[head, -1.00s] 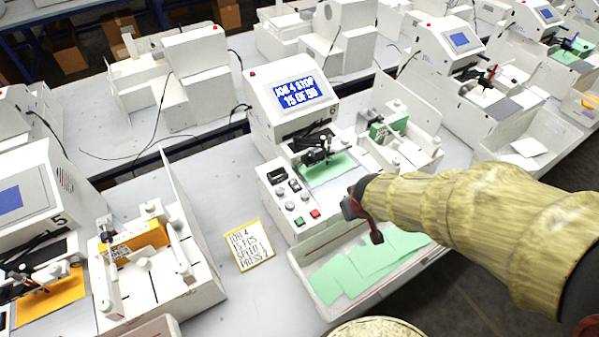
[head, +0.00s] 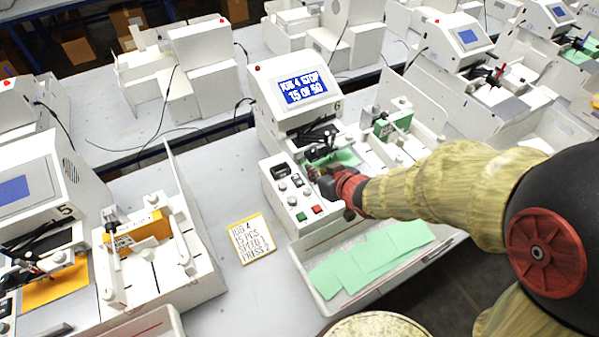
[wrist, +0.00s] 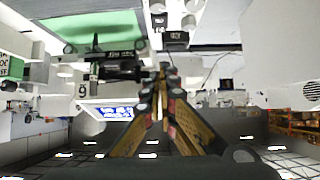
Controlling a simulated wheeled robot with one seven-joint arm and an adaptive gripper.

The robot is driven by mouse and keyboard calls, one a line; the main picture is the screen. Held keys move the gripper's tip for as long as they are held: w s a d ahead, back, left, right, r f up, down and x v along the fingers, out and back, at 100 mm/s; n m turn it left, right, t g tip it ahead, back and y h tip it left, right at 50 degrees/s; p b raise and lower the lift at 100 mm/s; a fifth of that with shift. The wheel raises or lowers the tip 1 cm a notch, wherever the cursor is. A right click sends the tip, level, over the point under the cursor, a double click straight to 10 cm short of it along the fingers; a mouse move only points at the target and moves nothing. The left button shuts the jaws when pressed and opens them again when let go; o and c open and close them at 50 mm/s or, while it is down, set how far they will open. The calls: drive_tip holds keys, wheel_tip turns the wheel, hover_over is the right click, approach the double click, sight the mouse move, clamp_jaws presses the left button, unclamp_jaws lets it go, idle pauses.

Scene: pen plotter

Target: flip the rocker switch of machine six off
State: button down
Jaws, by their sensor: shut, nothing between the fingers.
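Machine six (head: 300,100) stands in the middle of the head view, with a "6" beside its lit blue screen (head: 304,88). Its white control panel (head: 275,198) carries a black rocker-like switch (head: 280,170), a smaller black switch, several round knobs, and green and red buttons. I cannot read the switch's position. My gripper (head: 322,183) is shut and empty, at the right side of the panel, near the plotter's pen area. In the wrist view my gripper (wrist: 163,70) points toward the panel, with a black switch (wrist: 176,40) just beyond the fingertips; contact is not visible.
A green sheet (wrist: 100,28) and the pen carriage lie close beside my gripper. A tray with green sheets (head: 372,258) is in front of the machine. A yellow-edged note (head: 251,239) lies on the table at left. Machine five (head: 30,185) stands farther left.

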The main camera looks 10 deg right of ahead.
drive_tip(key=b, duration=0.3)
hover_over(296, 176)
drive_tip(key=s+d, duration=0.1)
drive_tip(key=s, duration=0.1)
wheel_tip(296, 176, down, 6)
drive_tip(key=shift+f, duration=0.1)
wheel_tip(296, 176, down, 2)
drive_tip(key=shift+w+f+b, duration=0.15)
drive_tip(key=shift+f+b, duration=0.05)
drive_tip(key=shift+b, duration=0.15)
drive_tip(key=shift+w+a+f, duration=0.1)
drive_tip(key=shift+w+f, duration=0.05)
drive_tip(key=shift+f, duration=0.45)
drive_tip(key=shift+p, duration=0.55)
drive_tip(key=shift+w+a+g+p, duration=0.1)
drive_tip(key=shift+w+g+p, duration=0.15)
drive_tip(key=shift+g+p, duration=0.65)
drive_tip(key=shift+f+t, duration=0.3)
drive_tip(key=shift+s, duration=0.1)
drive_tip(key=shift+s+d+f, duration=0.15)
drive_tip(key=shift+s+d, duration=0.2)
drive_tip(key=shift+s, duration=0.45)
